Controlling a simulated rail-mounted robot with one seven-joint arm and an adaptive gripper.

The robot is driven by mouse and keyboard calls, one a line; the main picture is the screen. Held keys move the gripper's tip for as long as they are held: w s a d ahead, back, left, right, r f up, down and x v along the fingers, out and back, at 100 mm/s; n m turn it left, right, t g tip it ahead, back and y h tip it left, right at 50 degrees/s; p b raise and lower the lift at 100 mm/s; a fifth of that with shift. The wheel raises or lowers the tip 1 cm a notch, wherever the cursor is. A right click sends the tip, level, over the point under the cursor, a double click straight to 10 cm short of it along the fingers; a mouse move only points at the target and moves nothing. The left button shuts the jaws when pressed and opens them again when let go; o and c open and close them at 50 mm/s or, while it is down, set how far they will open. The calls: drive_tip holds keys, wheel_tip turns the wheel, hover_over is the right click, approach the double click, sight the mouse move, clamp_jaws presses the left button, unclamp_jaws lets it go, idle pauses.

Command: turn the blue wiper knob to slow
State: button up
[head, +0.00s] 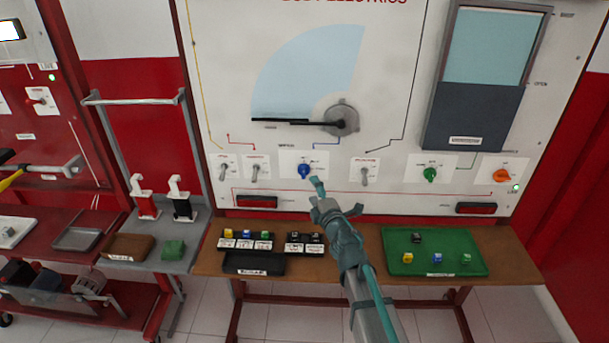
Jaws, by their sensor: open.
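The blue wiper knob (304,171) sits on a white label plate (315,163) low on the white body electrics panel. The plate's lettering is too small to read. The wiper arm (290,122) on the panel lies flat, pointing left from its round grey hub (342,118). My gripper (315,193) is open, just below and to the right of the blue knob in the picture. I cannot tell whether a fingertip touches the knob or how far it stands off the panel.
Toggle switches (254,172) (364,175) flank the blue knob. A green knob (430,175) and an orange knob (502,176) are farther right. Below, the brown table (365,236) bears a green tray (398,241) and a black tray (254,263) with small blocks nearby.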

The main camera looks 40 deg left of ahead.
sight(305, 174)
drive_tip(key=x, duration=0.9)
drive_tip(key=shift+w+a+p, duration=0.15)
drive_tip(key=shift+a+p, duration=0.1)
drive_tip(key=shift+p, duration=0.15)
drive_tip(key=c, duration=1.2)
drive_tip(key=shift+o, duration=0.2)
